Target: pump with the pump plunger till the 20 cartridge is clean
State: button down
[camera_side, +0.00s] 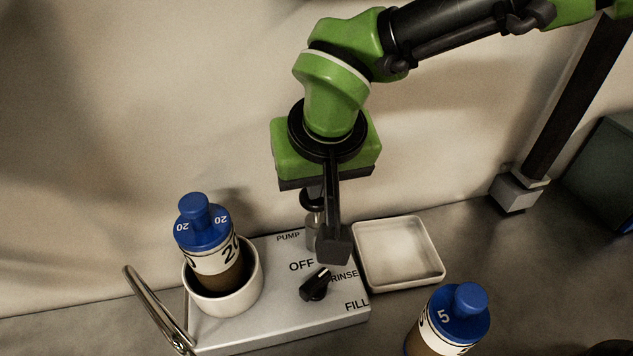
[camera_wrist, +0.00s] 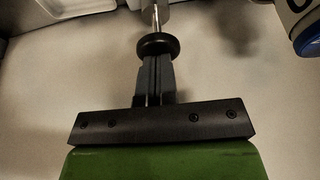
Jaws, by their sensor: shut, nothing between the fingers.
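The pump plunger has a round black knob (camera_side: 312,199) on a metal rod, standing at the back of the grey unit; the knob also shows in the wrist view (camera_wrist: 158,45). My gripper (camera_side: 313,188) is shut and empty, pointing down with its fingertips right at the top of the knob. I cannot tell whether they touch. In the wrist view the closed fingers (camera_wrist: 154,65) meet the knob's outline. The 20 cartridge (camera_side: 206,238), with blue cap and white label, stands tilted slightly in a white cup (camera_side: 226,302). Brown shows inside its lower part.
The unit (camera_side: 275,328) carries a black selector (camera_side: 315,285) that appears turned toward RINSE. A cartridge marked 5 (camera_side: 450,320) stands at front right. An empty white tray (camera_side: 400,253) lies right of the unit. A metal lever (camera_side: 158,310) leans at the unit's left.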

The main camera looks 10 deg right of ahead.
jog(key=shift+f, duration=0.95)
jog(key=shift+r, duration=3.6)
jog(key=s+d+f+n+g, duration=0.15)
jog(key=s+d+g, duration=0.35)
jog(key=d, duration=0.5)
jog(key=s+d+r+m+t+y, duration=0.2)
jog(key=s+d+r+m+t, duration=0.15)
jog(key=d+r, duration=0.65)
jog(key=s+d+r+m+t, duration=0.2)
jog(key=s+d+t, duration=0.2)
jog(key=s, duration=0.5)
jog(key=d, duration=0.2)
jog(key=shift+s+d+r+t, duration=0.25)
jog(key=shift+s+d+t, duration=0.1)
jog(key=shift+s+d, duration=0.05)
